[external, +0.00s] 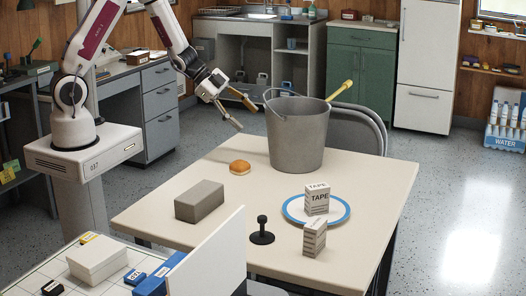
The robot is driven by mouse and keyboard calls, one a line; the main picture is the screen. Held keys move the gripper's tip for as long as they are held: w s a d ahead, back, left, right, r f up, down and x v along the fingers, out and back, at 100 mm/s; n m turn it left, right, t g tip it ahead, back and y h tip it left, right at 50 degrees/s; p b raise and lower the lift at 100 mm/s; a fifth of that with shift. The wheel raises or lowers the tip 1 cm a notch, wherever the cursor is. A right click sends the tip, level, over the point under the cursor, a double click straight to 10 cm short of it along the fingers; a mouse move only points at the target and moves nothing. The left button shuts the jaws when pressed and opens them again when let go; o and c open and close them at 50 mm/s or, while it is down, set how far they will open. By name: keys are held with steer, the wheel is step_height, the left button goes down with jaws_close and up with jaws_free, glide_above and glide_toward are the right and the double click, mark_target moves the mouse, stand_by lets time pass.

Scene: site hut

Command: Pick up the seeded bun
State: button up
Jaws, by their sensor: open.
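The seeded bun (240,167) is a small round golden bun with a pale lower half. It sits on the cream table towards its far left edge, to the left of the grey bucket. My gripper (241,114) hangs above the bun, its two fingers spread apart and empty. The gripper is clear of the bun and of the bucket. The seeds on the bun are too small to make out.
A grey bucket (297,145) with a yellow-handled tool stands close right of the bun. A grey block (200,201) lies in front of it. A blue-rimmed plate (342,219) bears a tape box; another tape box (314,238) and a black stand (262,234) are nearer.

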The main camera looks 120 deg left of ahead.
mark_target(240, 166)
steer(key=s+f+t+h, duration=0.1)
steer(key=s+f, duration=0.1)
steer(key=f, duration=0.1)
steer(key=s+d+f+t+h, duration=0.1)
steer(key=s+f+h, duration=0.1)
steer(key=s+f, duration=0.1)
steer(key=s+d+f+t+h, duration=0.1)
steer(key=s+f, duration=0.1)
steer(key=f, duration=0.3)
steer(key=shift+s+d+f+h, duration=0.15)
steer(key=shift+s+f+h, duration=0.05)
steer(key=shift+s+h, duration=0.2)
steer(key=shift+s+d+f+t+h, duration=0.3)
steer(key=shift+s+d+t, duration=0.2)
steer(key=shift+s+t, duration=0.15)
steer(key=shift+w, duration=0.1)
steer(key=shift+x, duration=1.2)
steer(key=shift+w, duration=0.1)
steer(key=shift+x, duration=2.5)
steer(key=shift+a, duration=0.15)
